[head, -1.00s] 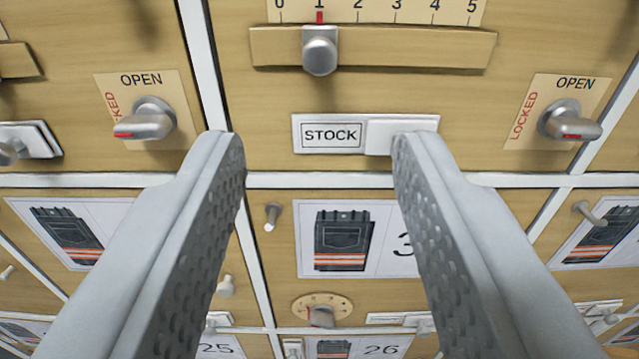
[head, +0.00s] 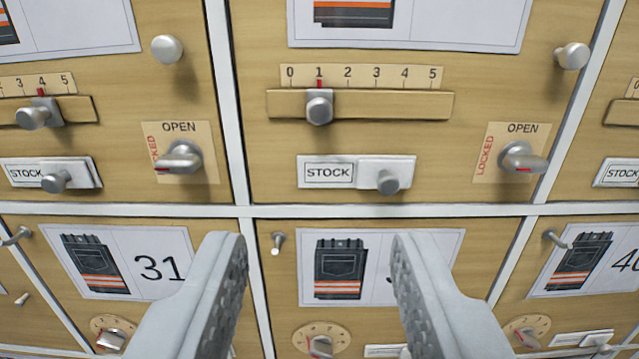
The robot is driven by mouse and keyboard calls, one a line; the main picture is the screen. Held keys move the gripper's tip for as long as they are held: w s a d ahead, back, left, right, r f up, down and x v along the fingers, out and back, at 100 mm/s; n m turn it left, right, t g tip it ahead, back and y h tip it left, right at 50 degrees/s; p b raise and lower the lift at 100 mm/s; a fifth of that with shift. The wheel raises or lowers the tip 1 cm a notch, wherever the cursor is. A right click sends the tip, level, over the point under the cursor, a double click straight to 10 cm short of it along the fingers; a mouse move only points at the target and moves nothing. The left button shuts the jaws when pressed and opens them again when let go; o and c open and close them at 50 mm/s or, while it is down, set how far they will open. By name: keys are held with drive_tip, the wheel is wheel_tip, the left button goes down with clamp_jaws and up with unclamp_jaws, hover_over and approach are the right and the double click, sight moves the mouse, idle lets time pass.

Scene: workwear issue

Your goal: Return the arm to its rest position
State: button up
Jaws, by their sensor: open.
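My gripper (head: 318,255) is open and empty, its two grey fingers reaching up from the bottom edge with a wide gap between them. The fingertips are in front of a door with a picture of dark work trousers (head: 338,265); the right finger hides most of that door's number. Above is the middle door with a slider (head: 319,107) at 1 on a 0 to 5 scale. Below the slider is a STOCK plate (head: 328,172) with a knobbed cover (head: 386,178) over its right part. The fingers look apart from all of these.
White strips (head: 400,210) divide the wooden locker doors. A lock knob (head: 519,158) is at right and another (head: 180,158) at left, beside OPEN and LOCKED labels. Round knobs (head: 167,48) and small pegs (head: 277,243) stick out from the fronts. Door 31 (head: 158,267) is at left.

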drive_tip(key=s+a+r+h, duration=0.1)
drive_tip(key=s+a+r, duration=0.55)
drive_tip(key=r, duration=0.35)
drive_tip(key=s+a+r+h, duration=0.1)
drive_tip(key=s+a+r, duration=0.55)
drive_tip(key=r, duration=0.25)
drive_tip(key=s+a+r, duration=0.2)
drive_tip(key=s+a, duration=0.2)
drive_tip(key=s, duration=0.3)
drive_tip(key=s+a+r+y, duration=0.1)
drive_tip(key=s+a+r, duration=0.1)
drive_tip(key=s+a, duration=0.2)
drive_tip(key=s+a+r+y, duration=0.1)
drive_tip(key=s+a+r, duration=0.2)
drive_tip(key=s, duration=0.7)
drive_tip(key=shift+a+g, duration=0.3)
drive_tip(key=shift+a, duration=0.1)
idle(0.6)
